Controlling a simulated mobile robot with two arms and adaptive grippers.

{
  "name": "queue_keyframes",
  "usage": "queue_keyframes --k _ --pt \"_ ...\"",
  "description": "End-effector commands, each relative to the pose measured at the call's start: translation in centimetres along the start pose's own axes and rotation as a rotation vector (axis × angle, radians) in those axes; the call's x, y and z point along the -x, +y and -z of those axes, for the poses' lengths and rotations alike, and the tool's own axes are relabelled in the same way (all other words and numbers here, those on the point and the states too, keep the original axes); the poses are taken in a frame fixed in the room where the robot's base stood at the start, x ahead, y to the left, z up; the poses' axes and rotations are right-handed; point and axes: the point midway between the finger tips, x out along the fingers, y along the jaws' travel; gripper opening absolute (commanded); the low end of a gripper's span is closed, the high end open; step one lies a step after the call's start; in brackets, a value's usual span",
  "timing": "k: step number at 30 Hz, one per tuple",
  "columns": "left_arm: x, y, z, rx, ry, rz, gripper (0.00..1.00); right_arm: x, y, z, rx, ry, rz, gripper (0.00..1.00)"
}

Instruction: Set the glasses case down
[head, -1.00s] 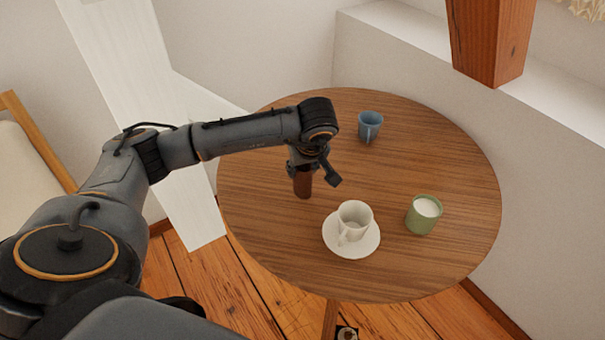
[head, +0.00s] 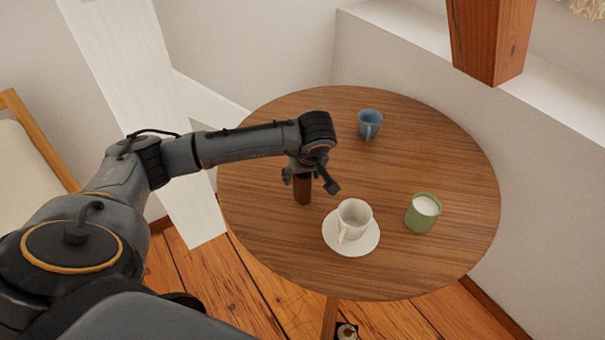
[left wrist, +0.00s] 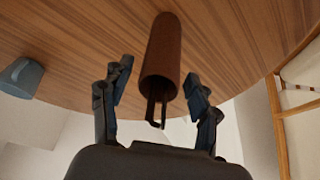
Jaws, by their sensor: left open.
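The glasses case (head: 302,190) is a dark brown tube at the left middle of the round wooden table (head: 440,170). It appears upright on the table. My left gripper (head: 310,182) is over its top end, with its fingers spread. In the left wrist view the case (left wrist: 165,45) is between the open fingers of the gripper (left wrist: 158,80), with a gap on each side. Two thin dark prongs (left wrist: 156,113) stick out of the case's near end. The gripper hides the case's top in the head view. My right gripper is not in view.
A white cup (head: 355,215) on a saucer (head: 343,249) stands close to the case, front right. A green cup (head: 422,214) is farther right and a blue mug (head: 369,124) stands at the back. The table's right middle is clear. A timber post (head: 487,40) rises behind.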

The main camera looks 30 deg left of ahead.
Motion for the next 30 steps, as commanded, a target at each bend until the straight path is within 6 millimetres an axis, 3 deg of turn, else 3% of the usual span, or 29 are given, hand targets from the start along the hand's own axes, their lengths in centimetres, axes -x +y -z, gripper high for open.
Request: queue_keyframes --k 5,18,24,30 --pt "2.0 0.1 0.2 0.000 0.003 -0.005 0.61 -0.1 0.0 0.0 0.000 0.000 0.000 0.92" --pt "10.8 0.1 0.1 0.000 0.002 -0.004 0.61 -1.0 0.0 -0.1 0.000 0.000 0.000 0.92" --pt "12.2 0.1 0.1 0.000 0.000 -0.001 0.61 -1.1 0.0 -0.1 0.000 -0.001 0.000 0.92" --pt "12.2 0.0 0.1 0.000 -0.001 -0.001 0.61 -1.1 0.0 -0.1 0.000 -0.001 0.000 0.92"
